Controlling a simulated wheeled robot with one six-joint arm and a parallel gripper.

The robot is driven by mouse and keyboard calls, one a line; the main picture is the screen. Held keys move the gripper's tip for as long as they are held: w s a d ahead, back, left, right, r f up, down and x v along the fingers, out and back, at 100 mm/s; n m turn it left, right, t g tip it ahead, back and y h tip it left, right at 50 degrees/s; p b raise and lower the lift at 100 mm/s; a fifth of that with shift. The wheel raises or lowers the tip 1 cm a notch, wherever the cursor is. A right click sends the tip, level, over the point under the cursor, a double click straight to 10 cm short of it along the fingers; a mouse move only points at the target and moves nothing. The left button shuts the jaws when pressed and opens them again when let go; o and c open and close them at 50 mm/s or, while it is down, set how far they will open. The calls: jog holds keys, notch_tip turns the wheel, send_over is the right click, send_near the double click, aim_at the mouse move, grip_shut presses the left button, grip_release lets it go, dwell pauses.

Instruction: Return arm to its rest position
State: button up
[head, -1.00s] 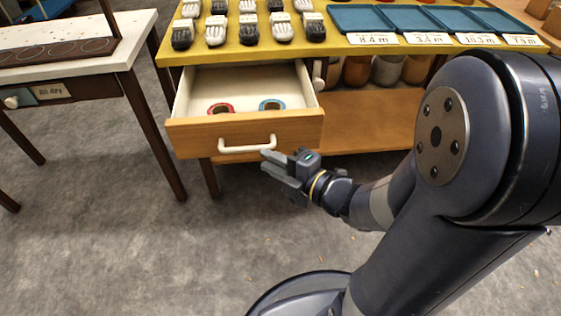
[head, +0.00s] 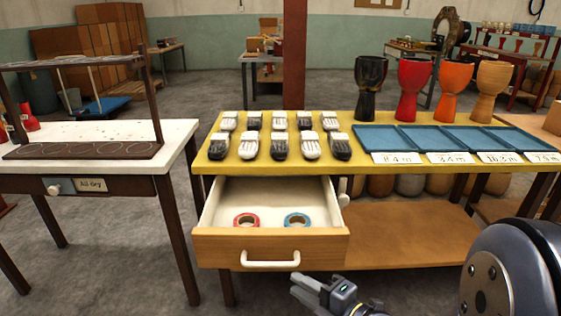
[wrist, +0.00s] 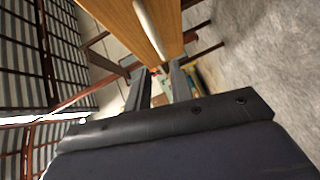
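My gripper (head: 298,286) is in front of the open drawer (head: 215,246), low and just right of its white handle (head: 270,260). In the wrist view its two fingers (wrist: 160,76) are spread apart with nothing between them. The wrist view also shows the handle (wrist: 150,28) and the wooden drawer front beyond the fingers. The gripper looks apart from the handle. My arm is bent at the lower right of the head view, and most of it is out of frame.
The drawer holds a red ring (head: 246,220) and a blue ring (head: 297,220). The yellow table (head: 375,172) above carries black and white shoe-like items, blue trays (head: 435,139) and several goblet drums. A white-topped table (head: 90,133) stands left. Grey floor is open between the tables.

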aim_at(268, 266)
jog(key=shift+b+x, duration=1.35)
jog(key=shift+x, duration=4.05)
jog(key=shift+r, duration=0.1)
